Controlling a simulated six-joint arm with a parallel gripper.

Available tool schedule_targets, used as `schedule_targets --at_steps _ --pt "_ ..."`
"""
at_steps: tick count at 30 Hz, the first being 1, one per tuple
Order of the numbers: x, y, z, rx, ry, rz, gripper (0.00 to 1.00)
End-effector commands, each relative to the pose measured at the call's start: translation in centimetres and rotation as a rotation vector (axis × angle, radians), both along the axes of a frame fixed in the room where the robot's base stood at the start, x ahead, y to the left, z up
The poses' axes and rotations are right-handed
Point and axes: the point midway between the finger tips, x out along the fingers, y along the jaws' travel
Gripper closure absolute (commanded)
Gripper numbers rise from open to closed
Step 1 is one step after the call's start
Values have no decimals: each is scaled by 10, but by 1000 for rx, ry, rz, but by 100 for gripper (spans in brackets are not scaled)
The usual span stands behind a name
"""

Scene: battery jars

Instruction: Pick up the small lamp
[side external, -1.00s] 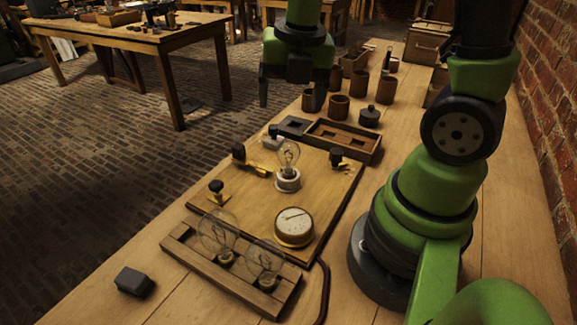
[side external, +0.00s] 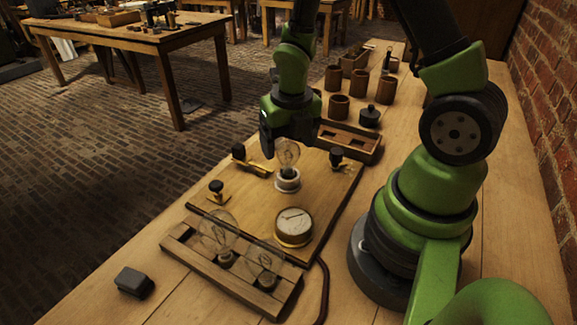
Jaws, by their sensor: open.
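The small lamp (side external: 287,155) is a clear glass bulb standing upright in a white socket (side external: 287,180) on the wooden board. My gripper (side external: 283,148) is open and points down at the lamp's upper part. Its dark fingers hide the top of the bulb and some of its sides. I cannot tell whether the fingers touch the glass. Two larger clear bulbs, one at the left (side external: 218,233) and one at the right (side external: 265,262), stand in a wooden rack (side external: 206,262) in front of the board.
A round gauge (side external: 294,226) and black-knobbed brass terminals, such as one at the left (side external: 217,190) and one at the right (side external: 337,157), stand around the socket. Brown jars (side external: 339,107) and a wooden tray (side external: 362,143) are behind. A dark block (side external: 133,281) lies front left.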

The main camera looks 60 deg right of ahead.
Motion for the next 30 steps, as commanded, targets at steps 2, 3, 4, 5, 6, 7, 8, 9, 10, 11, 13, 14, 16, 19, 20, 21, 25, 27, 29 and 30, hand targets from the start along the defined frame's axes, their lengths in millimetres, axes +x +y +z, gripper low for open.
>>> schedule_targets --at_steps 2,3,4,5,6,7,8,9,10,11,13,14,16,19,20,21,25,27,29,30 --pt "0 -1 -8 -2 3 2 22" --pt "1 -1 -11 -2 1 3 22" --pt "1 -1 -13 -1 1 2 22" --pt "1 -1 -14 0 1 1 22" --pt "1 -1 -16 0 1 1 22" --pt "2 -1 -16 1 0 1 22" --pt "2 -1 -17 1 -2 0 22" --pt "2 -1 -17 1 -2 0 22" --pt "2 -1 -17 1 -2 0 22" --pt "2 -1 -17 1 -2 0 22" --pt "2 -1 -16 1 -2 0 22" --pt "2 -1 -16 1 -2 0 22" --pt "2 -1 -16 1 -2 0 38" --pt "2 -1 -16 1 -2 0 61" --pt "2 -1 -16 1 -2 0 68" --pt "2 -1 -16 1 -2 0 77" --pt "2 -1 -16 1 -2 0 81" --pt "2 -1 -16 1 -2 0 81" --pt "2 -1 -16 1 -2 0 81" --pt "2 -1 -16 1 -2 0 81"
